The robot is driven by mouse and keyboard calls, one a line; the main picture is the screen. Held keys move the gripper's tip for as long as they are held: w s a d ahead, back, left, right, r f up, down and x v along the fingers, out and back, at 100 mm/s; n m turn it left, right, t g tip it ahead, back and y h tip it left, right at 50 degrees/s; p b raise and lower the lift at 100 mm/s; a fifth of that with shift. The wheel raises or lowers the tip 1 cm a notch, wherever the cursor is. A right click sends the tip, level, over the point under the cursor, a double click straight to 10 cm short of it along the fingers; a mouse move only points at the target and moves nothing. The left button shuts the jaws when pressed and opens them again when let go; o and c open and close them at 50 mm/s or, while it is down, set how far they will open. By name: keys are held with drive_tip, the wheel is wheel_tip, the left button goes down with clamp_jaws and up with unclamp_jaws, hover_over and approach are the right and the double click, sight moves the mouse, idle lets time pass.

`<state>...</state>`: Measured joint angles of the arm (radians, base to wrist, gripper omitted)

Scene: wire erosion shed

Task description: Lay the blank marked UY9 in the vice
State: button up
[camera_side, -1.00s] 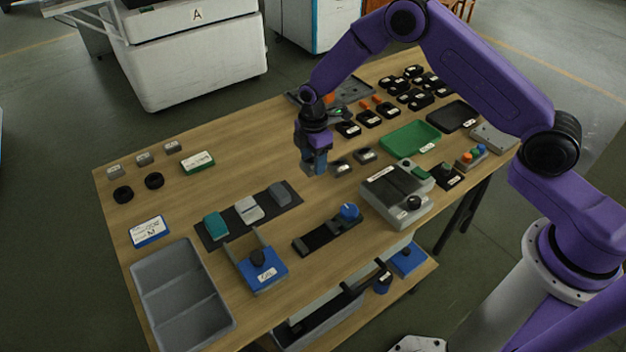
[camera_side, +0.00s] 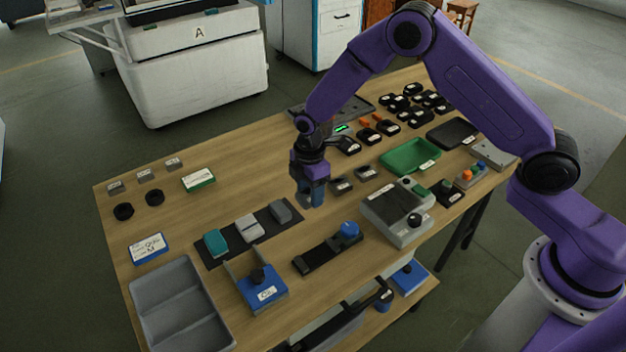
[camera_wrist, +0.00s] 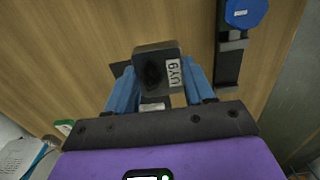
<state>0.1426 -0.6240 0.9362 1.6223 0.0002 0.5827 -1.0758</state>
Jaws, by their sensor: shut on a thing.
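My gripper (camera_side: 311,203) is shut on a dark grey blank (camera_wrist: 155,68), which sits between the blue fingers in the wrist view. Its white label reads UY9, turned sideways. In the side view the fingers hang above the wooden table, and the blank is hard to make out there. The vice (camera_side: 318,257) is a black rail with grey jaw parts and a blue knob. It lies in front of and slightly right of my gripper in the side view. In the wrist view the vice (camera_wrist: 231,65) is at the upper right, apart from the blank.
A dark mat (camera_side: 234,242) with teal, pale and grey blocks lies left of the vice. A blue fixture with a black knob (camera_side: 262,288) stands front left. A grey machine box (camera_side: 398,222) stands right, with a green tray (camera_side: 408,157) behind. Two small dark blocks lie right of my gripper.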

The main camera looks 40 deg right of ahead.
hover_over(317, 255)
drive_tip(key=shift+r, duration=0.15)
drive_tip(key=shift+s, duration=0.1)
drive_tip(key=shift+f, duration=2.2)
drive_tip(key=shift+f, duration=0.7)
drive_tip(key=o, duration=1.8)
wheel_tip(317, 255, up, 7)
